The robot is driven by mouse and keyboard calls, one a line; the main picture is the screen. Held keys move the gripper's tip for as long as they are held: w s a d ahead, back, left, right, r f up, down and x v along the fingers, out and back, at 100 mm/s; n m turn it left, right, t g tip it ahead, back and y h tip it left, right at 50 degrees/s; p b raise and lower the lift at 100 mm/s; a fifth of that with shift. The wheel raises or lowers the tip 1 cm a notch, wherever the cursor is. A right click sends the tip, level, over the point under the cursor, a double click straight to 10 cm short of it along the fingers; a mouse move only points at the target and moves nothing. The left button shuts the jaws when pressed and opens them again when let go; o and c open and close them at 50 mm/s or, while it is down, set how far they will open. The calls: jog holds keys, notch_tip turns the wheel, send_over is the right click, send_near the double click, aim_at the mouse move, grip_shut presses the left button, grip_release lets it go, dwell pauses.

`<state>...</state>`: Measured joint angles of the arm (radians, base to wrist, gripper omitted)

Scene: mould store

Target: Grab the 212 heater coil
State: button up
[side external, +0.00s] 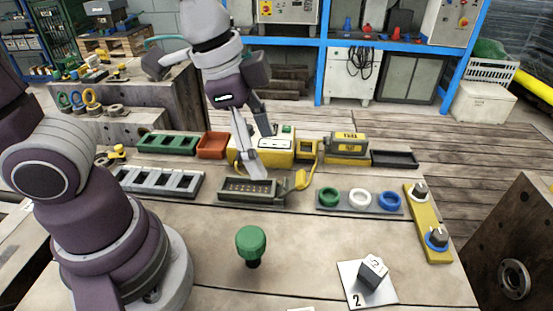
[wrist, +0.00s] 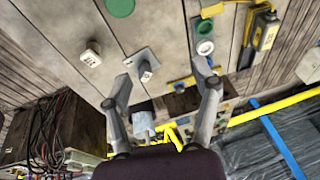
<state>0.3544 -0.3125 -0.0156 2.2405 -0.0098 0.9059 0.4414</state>
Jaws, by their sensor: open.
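No label reading 212 is legible, so I cannot tell which thing is the 212 heater coil. A yellow and black block (side external: 348,147) with an unreadable label stands at the table's back right; a similar yellow and black block (wrist: 266,30) shows in the wrist view. My gripper (side external: 263,155) is over the back middle of the table, near a grey connector block (side external: 250,190). In the wrist view my gripper (wrist: 161,70) is open, with nothing held.
A green tray (side external: 166,144), red bin (side external: 212,146) and dark tray (side external: 394,159) line the back. A yellow strip (side external: 428,222) carries two knobs. The front left centre has bare table.

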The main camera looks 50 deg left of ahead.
jog(key=s+d+f+m+g, duration=0.1)
jog(key=d+f+m, duration=0.2)
jog(key=d+m, duration=0.1)
jog(key=s+d+f+m+g, duration=0.1)
jog(key=s+d+f+m, duration=0.1)
jog(key=d+m, duration=0.3)
jog(key=s+d+f+m+g+y, duration=0.1)
jog(key=d+f+m, duration=0.2)
jog(key=d+m, duration=0.2)
jog(key=shift+s+d+f+m, duration=0.15)
jog(key=shift+f+m, duration=0.15)
jog(key=shift+m, duration=0.2)
jog(key=f, duration=0.6)
jog(key=a+f, duration=0.1)
jog(key=f, duration=0.3)
grip_shut()
